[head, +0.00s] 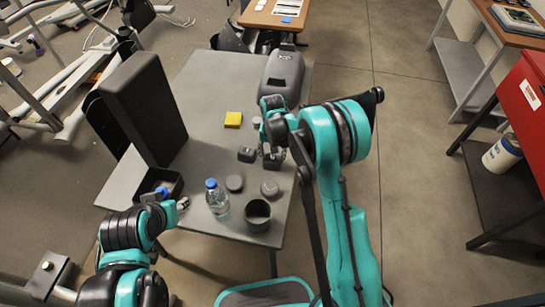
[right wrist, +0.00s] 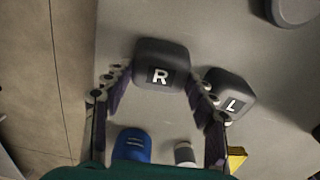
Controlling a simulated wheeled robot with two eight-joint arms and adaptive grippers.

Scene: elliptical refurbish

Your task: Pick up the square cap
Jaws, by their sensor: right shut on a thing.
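Two dark square caps stand on the grey table. The one marked R (right wrist: 160,68) is between the fingers of my right gripper (right wrist: 158,92), which is shut on it. In the head view this cap (head: 273,160) shows below the right gripper (head: 272,143), partly hidden by it. The other cap, marked L (right wrist: 231,94), stands close beside the right finger in the wrist view, and shows in the head view too (head: 247,154). My left gripper (head: 182,203) is at the table's near left; its opening is too small to tell.
The grey table (head: 205,85) holds a yellow block (head: 233,119), a water bottle (head: 217,199), a dark cup (head: 258,213), round lids (head: 270,188) and a grey machine cover (head: 283,75). A tall dark panel (head: 145,105) stands at left.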

